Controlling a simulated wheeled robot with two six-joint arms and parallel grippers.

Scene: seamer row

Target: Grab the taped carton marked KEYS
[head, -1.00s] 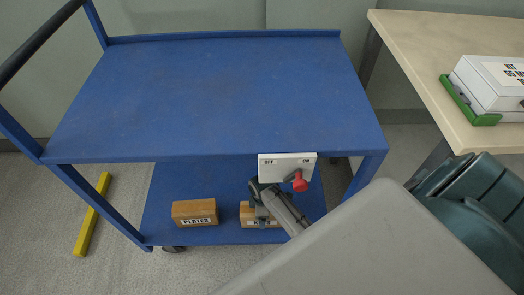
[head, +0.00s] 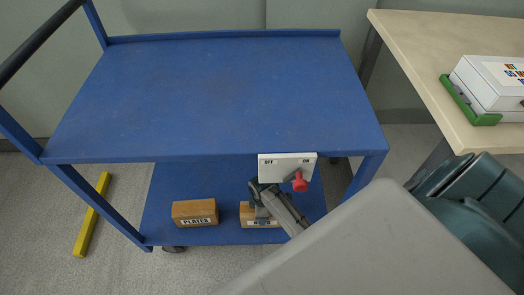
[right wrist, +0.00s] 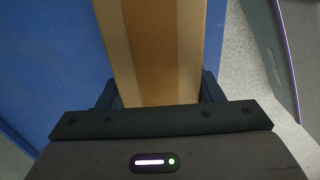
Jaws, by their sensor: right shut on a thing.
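A small brown carton (head: 246,213) sits on the lower shelf of the blue cart. Its front label is partly covered by my gripper, and I cannot read it in full. My right gripper (head: 262,211) reaches in under the top shelf and is shut on this carton. My left gripper is not in view.
The cart's empty top shelf (head: 220,95) overhangs the lower shelf (head: 170,180). A white OFF/ON panel with a red switch (head: 299,182) is on its front edge, close above my right arm. A table with a white box (head: 490,85) stands right. A yellow bar (head: 92,215) lies on the floor.

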